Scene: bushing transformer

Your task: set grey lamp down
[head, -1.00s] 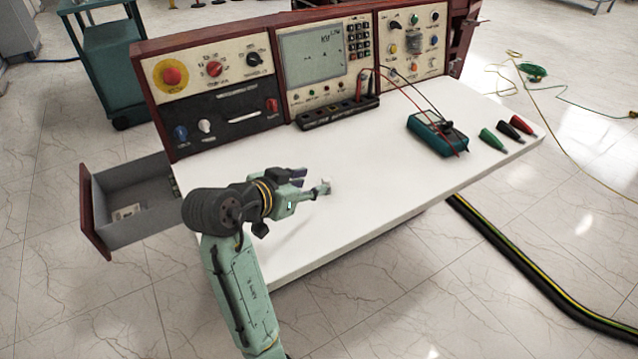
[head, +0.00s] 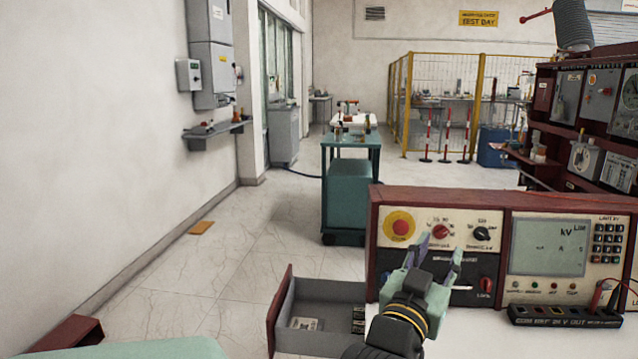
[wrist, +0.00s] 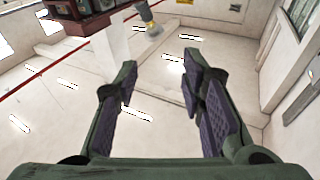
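My gripper (head: 440,250) is in front of the left panel of the console (head: 385,235) in the head view, with its fingers pointing up. The fingers are spread, and the gap between them (wrist: 160,110) is empty in the wrist view. I cannot make out a grey lamp for certain in either view. A small grey piece with a yellowish end (wrist: 150,25) shows beyond the fingers in the wrist view; I cannot tell what it is. My gripper covers part of the console's black lower panel. Most of the white worktop is out of the head view.
An open grey drawer (head: 318,312) with a red-brown front juts out left of the console. A teal cart (head: 350,190) stands behind it. Yellow fencing (head: 440,95) and striped posts (head: 447,135) are farther back. The floor at left is mostly clear.

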